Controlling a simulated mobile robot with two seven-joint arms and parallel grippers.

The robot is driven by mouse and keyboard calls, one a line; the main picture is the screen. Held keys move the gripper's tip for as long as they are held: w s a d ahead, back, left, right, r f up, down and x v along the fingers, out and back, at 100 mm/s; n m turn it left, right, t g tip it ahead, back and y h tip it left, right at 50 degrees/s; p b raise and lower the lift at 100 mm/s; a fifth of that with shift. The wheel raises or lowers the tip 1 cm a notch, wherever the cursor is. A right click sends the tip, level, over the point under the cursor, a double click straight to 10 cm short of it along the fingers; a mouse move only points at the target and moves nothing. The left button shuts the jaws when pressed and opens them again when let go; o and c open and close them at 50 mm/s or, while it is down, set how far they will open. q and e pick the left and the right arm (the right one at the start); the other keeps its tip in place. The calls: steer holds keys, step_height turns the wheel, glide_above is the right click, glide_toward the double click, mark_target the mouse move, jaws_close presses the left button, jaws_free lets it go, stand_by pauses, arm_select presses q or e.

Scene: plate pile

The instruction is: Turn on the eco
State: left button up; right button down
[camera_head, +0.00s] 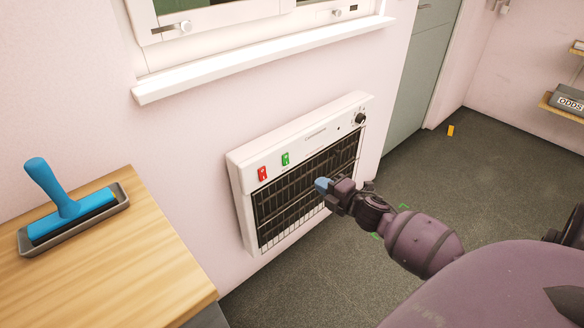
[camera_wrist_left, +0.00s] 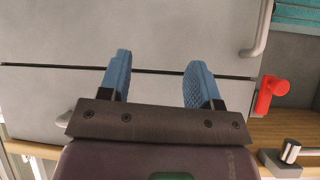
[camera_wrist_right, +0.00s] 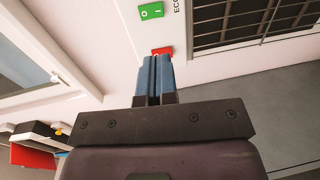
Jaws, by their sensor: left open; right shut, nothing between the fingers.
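A white wall heater (camera_head: 318,131) with a dark grille (camera_head: 300,190) hangs below the window. On its upper panel are a red switch (camera_head: 262,173), a green switch (camera_head: 285,159) and a black knob (camera_head: 360,118). In the right wrist view the green switch (camera_wrist_right: 151,10) shows 0 and I marks beside partly cut-off "ECO" lettering. The red switch (camera_wrist_right: 162,51) there is partly hidden behind my fingertips. My right gripper (camera_head: 322,185) is shut and empty, in front of the grille; contact cannot be told. My left gripper (camera_wrist_left: 157,77) is open and empty, seen only in its wrist view.
A wooden counter (camera_head: 130,265) at the left holds a blue-handled tool (camera_head: 62,200) in a grey tray (camera_head: 28,249). A window sill (camera_head: 250,62) juts out above the heater. The left wrist view shows a grey panel and a red object (camera_wrist_left: 270,93). Floor (camera_head: 450,160) at right is mostly clear.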

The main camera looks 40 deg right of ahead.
mark_target(287, 164)
steer(key=w, duration=0.3)
steer(key=w+f+b, duration=0.1)
steer(key=w, duration=0.3)
steer(key=w+a+b, duration=0.1)
steer(key=w, duration=0.3)
steer(key=shift+w+f, duration=0.1)
steer(key=shift+f, duration=0.25)
steer(key=shift+w, duration=0.5)
steer(key=shift+w+b, duration=0.15)
steer(key=shift+b, duration=0.15)
steer(key=shift+r, duration=0.1)
